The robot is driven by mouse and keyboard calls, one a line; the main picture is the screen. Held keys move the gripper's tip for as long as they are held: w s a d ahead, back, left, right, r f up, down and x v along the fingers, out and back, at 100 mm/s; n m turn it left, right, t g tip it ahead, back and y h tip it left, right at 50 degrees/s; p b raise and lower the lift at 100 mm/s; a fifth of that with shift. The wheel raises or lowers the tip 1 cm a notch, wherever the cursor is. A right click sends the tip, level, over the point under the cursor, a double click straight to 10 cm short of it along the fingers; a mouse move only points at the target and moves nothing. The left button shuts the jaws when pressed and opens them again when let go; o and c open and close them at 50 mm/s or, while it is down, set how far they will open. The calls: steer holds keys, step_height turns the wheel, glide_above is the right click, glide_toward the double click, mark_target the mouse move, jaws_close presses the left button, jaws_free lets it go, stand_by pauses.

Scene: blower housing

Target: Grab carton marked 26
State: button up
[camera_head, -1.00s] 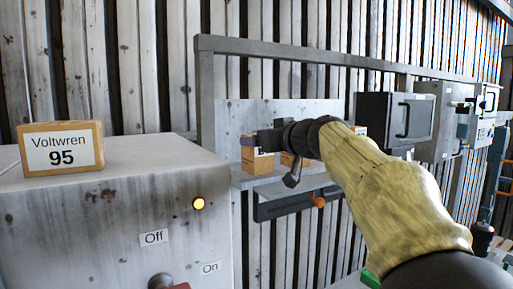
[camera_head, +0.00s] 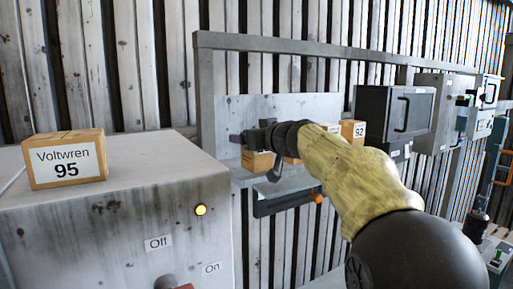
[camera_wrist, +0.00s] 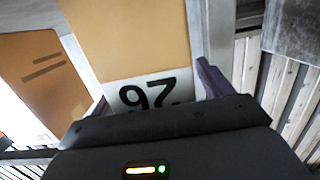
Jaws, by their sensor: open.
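A tan carton (camera_wrist: 135,35) fills the upper middle of the wrist view. Its white label (camera_wrist: 150,92) shows upside down and reads as 26, partly cut off by my gripper's body. My gripper (camera_wrist: 155,95) is open, with one finger on each side of this carton's label end; contact cannot be told. In the head view my gripper (camera_head: 248,138) is at the shelf, just above and in front of a tan carton (camera_head: 257,163) whose label is hidden.
Another carton (camera_wrist: 35,80) stands close on the left in the wrist view. A carton marked 92 (camera_head: 353,130) is farther right on the shelf (camera_head: 245,182). A Voltwren 95 box (camera_head: 64,158) sits on the grey machine cabinet (camera_head: 110,230). A dark cabinet (camera_head: 395,115) is to the right.

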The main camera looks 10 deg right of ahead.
stand_by(0.3)
steer(key=c, duration=1.2)
steer(key=shift+r, duration=0.1)
step_height(320, 180, up, 10)
steer(key=shift+f+p, duration=0.1)
steer(key=shift+p, duration=0.7)
